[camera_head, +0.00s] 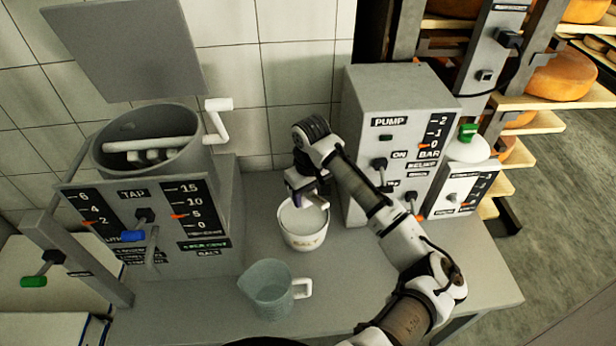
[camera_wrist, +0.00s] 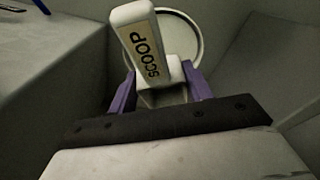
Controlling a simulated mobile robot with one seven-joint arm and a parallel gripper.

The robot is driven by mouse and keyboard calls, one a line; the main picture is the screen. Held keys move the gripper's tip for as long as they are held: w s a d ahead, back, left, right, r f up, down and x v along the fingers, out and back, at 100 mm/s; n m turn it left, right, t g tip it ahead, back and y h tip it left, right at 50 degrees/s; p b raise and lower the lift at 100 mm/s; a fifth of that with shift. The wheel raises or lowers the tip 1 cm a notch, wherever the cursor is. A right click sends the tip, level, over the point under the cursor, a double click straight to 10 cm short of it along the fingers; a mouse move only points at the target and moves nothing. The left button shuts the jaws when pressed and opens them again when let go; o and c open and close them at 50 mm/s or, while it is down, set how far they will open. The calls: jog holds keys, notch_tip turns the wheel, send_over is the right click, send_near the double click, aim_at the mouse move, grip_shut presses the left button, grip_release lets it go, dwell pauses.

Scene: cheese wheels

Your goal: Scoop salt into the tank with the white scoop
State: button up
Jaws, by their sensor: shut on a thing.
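The white scoop (camera_wrist: 140,40), labelled SCOOP on its handle, is between the purple fingers of my gripper (camera_wrist: 158,88) in the wrist view. My gripper is shut on it. In the head view my gripper (camera_head: 304,192) is just above the white salt tub (camera_head: 305,238), which stands on the counter and holds white salt. The tub's round rim (camera_wrist: 196,27) shows behind the scoop in the wrist view. The scoop's bowl is mostly hidden, so I cannot tell whether it holds salt. The grey tank (camera_head: 150,172), open at the top, stands at the left on a box marked TAP.
A clear measuring jug (camera_head: 270,287) stands in front of the tub on the counter (camera_head: 350,270). The PUMP box (camera_head: 395,130) is close behind my arm at the right. A raised grey panel (camera_head: 125,45) is above the tank, and a white handle (camera_head: 217,118) is at its right.

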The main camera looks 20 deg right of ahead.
jog(key=shift+w+a+f, duration=0.1)
jog(key=shift+a+f, duration=0.05)
jog(key=shift+f+b, duration=2.25)
jog(key=shift+f, duration=1)
notch_tip(320, 180, up, 6)
jog(key=p, duration=0.5)
jog(key=shift+r, duration=1.1)
